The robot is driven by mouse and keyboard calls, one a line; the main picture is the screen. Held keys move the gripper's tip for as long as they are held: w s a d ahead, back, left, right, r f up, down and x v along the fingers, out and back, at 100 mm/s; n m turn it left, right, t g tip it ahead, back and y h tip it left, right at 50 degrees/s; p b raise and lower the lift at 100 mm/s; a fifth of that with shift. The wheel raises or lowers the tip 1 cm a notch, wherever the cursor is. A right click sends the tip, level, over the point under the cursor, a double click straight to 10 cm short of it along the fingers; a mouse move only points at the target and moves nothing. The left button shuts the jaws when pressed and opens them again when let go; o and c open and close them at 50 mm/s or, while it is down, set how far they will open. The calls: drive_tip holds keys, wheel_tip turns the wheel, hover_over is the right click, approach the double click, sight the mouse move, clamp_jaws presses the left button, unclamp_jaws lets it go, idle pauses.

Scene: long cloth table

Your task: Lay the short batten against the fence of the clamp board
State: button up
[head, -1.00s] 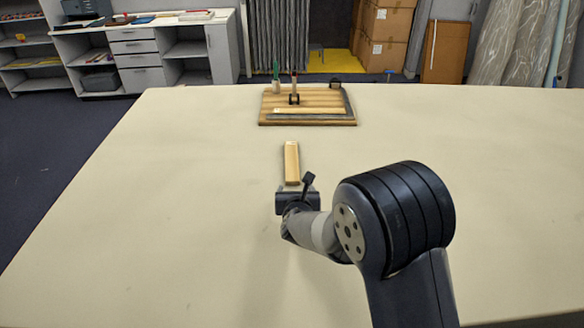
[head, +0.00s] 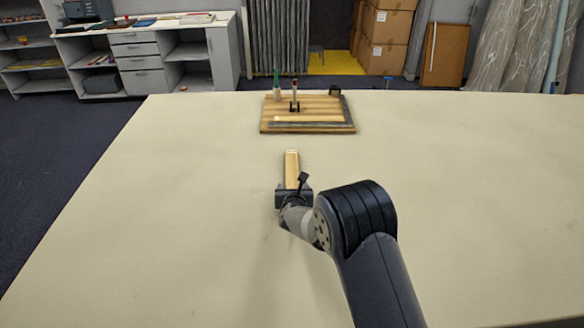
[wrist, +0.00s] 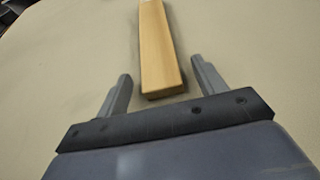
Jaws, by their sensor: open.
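The short batten (head: 291,168) is a pale wooden bar on the cloth table, pointing away from me toward the clamp board. My gripper (head: 292,189) is at its near end. In the wrist view, my gripper (wrist: 161,72) is open, with one finger on each side of the batten's near end (wrist: 160,60) and a gap to each. The batten's far end is cut off there. The clamp board (head: 301,103) is a striped wooden board farther back, with a grey fence (head: 308,126) along its near edge and right side. A pale strip lies just inside the near fence.
The cloth between batten and board is clear, and the table is bare on both sides.

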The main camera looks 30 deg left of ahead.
drive_tip(key=shift+w+a+f, duration=0.15)
drive_tip(key=shift+w, duration=0.15)
drive_tip(key=shift+c, duration=0.5)
drive_tip(key=c, duration=1.1)
